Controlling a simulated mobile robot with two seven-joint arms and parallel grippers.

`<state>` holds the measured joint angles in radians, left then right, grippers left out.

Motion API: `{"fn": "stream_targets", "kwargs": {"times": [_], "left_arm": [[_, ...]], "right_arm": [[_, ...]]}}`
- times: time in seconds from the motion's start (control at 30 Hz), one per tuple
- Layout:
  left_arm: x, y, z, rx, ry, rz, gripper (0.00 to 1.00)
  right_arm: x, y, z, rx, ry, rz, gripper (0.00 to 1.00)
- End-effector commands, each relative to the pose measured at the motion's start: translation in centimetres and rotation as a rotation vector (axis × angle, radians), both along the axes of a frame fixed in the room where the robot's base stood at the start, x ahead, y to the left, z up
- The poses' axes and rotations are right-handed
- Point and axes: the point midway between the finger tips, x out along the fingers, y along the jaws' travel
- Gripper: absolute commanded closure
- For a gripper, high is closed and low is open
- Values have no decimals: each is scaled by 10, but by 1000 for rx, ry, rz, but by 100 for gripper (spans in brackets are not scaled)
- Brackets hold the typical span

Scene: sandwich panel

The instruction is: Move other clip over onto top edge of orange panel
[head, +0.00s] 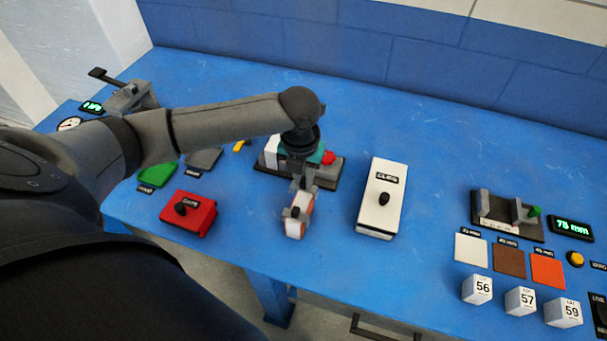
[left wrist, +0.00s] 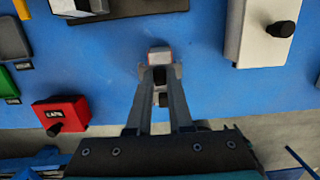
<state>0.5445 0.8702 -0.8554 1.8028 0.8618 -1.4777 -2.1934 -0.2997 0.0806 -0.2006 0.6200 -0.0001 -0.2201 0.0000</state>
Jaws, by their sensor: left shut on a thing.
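My left gripper (head: 300,204) points down over the front middle of the table. It is shut on a small white and orange piece (head: 295,228), which stands just in front of the fingers. A dark part sits between the fingertips; I cannot tell if it is a clip. In the left wrist view, the fingers (left wrist: 160,85) close around this piece (left wrist: 160,54), which shows a pale top and a red edge. A flat orange square (head: 547,270) lies at the right. My right gripper is out of view.
A white lidded box (head: 381,215) with a black knob stands right of the gripper. A red box (head: 188,216) stands left. A dark-based fixture (head: 330,172) is behind the gripper. White number blocks (head: 520,300) stand at the front right.

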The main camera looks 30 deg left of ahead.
Motion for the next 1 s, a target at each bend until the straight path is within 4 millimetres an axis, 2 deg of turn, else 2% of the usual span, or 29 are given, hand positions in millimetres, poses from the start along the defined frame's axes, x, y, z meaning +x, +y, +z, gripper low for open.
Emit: {"fn": "stream_targets", "kwargs": {"times": [0.13, 0.63, 1.0], "left_arm": [[0, 0, 1, 0, 0, -1, 100], [0, -1, -1, -1, 0, -1, 100], [0, 0, -11, 0, 0, 0, 100]], "right_arm": [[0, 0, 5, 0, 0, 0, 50], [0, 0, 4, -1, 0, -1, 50], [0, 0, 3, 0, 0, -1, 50]]}}
